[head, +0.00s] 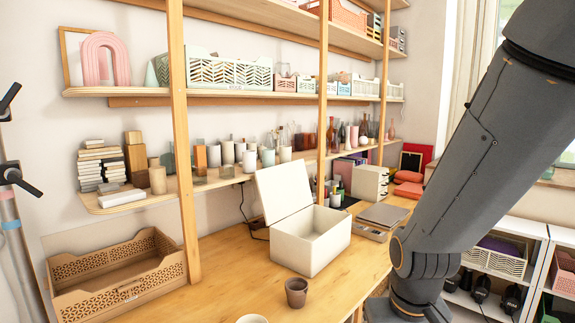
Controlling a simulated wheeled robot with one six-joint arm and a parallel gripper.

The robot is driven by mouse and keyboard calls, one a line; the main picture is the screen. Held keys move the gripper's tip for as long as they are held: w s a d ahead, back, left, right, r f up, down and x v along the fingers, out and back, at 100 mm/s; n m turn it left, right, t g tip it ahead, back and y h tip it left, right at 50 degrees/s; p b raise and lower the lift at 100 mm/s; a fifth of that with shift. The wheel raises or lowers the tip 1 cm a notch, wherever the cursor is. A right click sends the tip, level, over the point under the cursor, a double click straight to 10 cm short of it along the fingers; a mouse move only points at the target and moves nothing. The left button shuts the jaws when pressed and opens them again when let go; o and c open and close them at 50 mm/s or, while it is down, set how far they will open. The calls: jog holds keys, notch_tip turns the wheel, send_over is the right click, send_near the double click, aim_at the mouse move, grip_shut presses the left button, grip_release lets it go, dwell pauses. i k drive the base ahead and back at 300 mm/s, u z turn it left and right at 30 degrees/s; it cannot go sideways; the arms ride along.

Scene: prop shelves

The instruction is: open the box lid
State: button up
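A cream box (312,252) stands on the wooden worktop. Its lid (285,191) is hinged along the back edge and stands raised, tilted slightly back, so the box is open at the top. The part of the inside that shows looks empty; its floor is only partly visible. My grey arm crosses the right side of the head view, to the right of the box and apart from it. My gripper is not in view.
A small brown cup (296,292) stands in front of the box, with a pale cup (252,319) at the bottom edge. A grey scale (378,221) is to the box's right. A tan crate (121,284) is at left. A shelf post (186,150) rises between.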

aim_at(284, 189)
jog(key=z, duration=0.6)
jog(key=i, duration=0.7)
jog(key=z, duration=0.65)
jog(key=i, duration=1)
jog(key=u, duration=0.55)
jog(key=i, duration=0.75)
jog(key=u, duration=0.75)
